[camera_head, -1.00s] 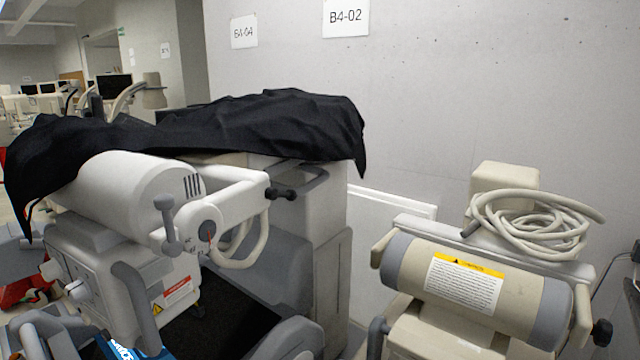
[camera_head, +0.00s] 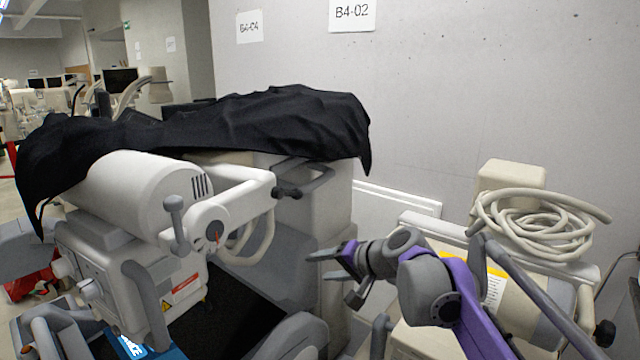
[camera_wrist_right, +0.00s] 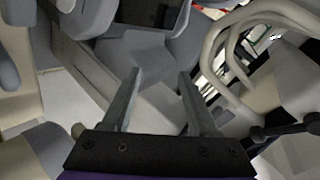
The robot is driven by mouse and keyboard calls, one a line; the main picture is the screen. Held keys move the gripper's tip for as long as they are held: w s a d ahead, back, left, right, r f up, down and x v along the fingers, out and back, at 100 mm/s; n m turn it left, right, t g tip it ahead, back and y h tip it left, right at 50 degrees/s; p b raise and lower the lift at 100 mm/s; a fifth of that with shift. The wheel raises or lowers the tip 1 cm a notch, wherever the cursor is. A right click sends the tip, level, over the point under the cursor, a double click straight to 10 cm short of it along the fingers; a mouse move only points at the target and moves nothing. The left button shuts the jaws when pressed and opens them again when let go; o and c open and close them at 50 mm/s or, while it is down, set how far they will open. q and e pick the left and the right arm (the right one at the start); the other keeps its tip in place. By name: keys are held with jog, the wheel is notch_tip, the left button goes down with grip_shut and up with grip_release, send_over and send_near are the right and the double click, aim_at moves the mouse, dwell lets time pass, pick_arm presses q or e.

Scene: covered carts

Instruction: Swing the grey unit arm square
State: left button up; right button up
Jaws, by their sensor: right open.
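The grey unit (camera_head: 130,195) stands at the left in the head view, with a pale cylinder head partly under a black cover. Its jointed arm (camera_head: 240,195) reaches right from the cylinder to a dark knob (camera_head: 288,193) near the grey column. A grey T-shaped lever (camera_head: 175,215) stands on the near end of the arm. My right gripper (camera_head: 318,266) is open and empty, below and right of the knob and apart from the arm. In the right wrist view its two fingers (camera_wrist_right: 158,75) are spread, with nothing between them. My left gripper is not in view.
A black cloth (camera_head: 250,120) drapes over the unit's top. A beige unit (camera_head: 520,295) with a coiled hose (camera_head: 535,225) stands at the right, behind my right arm. The concrete wall (camera_head: 480,90) closes off the back. A narrow gap lies between the two units.

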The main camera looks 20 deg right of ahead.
aim_at(323, 180)
jog(key=w+d+r+m+t, duration=0.5)
jog(key=w+d+r, duration=0.5)
jog(key=w+r, duration=0.3)
jog(key=x, duration=0.3)
jog(key=p+x, duration=0.1)
jog(key=x, duration=0.3)
jog(key=p+x, duration=0.1)
jog(key=x, duration=0.2)
jog(key=shift+a+f, duration=0.3)
jog(key=shift+x, duration=0.8)
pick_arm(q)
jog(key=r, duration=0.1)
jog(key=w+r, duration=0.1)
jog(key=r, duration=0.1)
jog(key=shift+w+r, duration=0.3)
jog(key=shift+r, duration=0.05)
pick_arm(e)
jog(key=shift+s+f, duration=0.1)
jog(key=shift+f, duration=0.1)
grip_shut()
